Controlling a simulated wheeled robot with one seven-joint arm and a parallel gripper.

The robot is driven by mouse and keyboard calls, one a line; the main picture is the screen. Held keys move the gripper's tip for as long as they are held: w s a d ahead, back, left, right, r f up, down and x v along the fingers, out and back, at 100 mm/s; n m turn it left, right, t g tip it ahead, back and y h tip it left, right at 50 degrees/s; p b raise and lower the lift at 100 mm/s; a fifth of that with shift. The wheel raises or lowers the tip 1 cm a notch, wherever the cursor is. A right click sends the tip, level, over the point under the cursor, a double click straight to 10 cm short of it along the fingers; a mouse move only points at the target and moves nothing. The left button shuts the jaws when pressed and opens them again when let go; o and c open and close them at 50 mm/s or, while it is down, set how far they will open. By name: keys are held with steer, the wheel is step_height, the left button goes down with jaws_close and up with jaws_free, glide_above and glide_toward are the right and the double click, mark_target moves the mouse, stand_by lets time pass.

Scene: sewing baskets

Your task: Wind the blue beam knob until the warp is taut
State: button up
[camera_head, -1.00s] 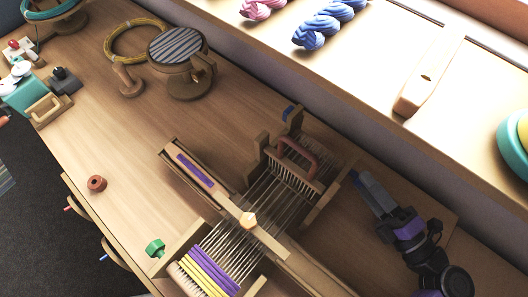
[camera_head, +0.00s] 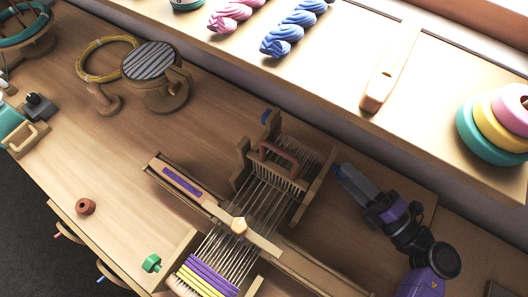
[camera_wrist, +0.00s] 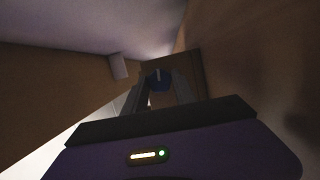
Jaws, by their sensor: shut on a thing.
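The loom (camera_head: 262,262) stands on the table with pale warp threads (camera_head: 232,240) running along it. Whether they are taut I cannot tell. My gripper (camera_head: 341,170) is at the right side of the loom's far end. In the wrist view my gripper (camera_wrist: 157,92) is shut on the round blue beam knob (camera_wrist: 158,84), in front of a brown wooden part. In the head view my fingers hide this knob. Another blue piece (camera_head: 266,117) shows on the loom's far left post. A green knob (camera_head: 151,263) sits at the near left end.
A shelf (camera_head: 350,45) with yarn skeins runs behind. The table's left middle is clear.

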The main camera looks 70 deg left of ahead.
steer(key=shift+r+m+h+p, duration=0.1)
steer(key=shift+m+h+p, duration=0.4)
steer(key=shift+m+p, duration=1.2)
steer(key=shift+m+h+p, duration=0.5)
steer(key=shift+m+p, duration=0.6)
steer(key=shift+p, duration=1.2)
stand_by(2.2)
steer(key=o, duration=0.9)
steer(key=shift+o, duration=0.2)
steer(key=shift+w+d, duration=0.1)
steer(key=shift+w+d+b, duration=0.45)
steer(key=shift+w+d, duration=0.45)
steer(key=shift+d, duration=0.25)
steer(key=shift+w+d+b, duration=0.45)
steer(key=shift+w+d, duration=0.4)
steer(key=shift+d, duration=0.3)
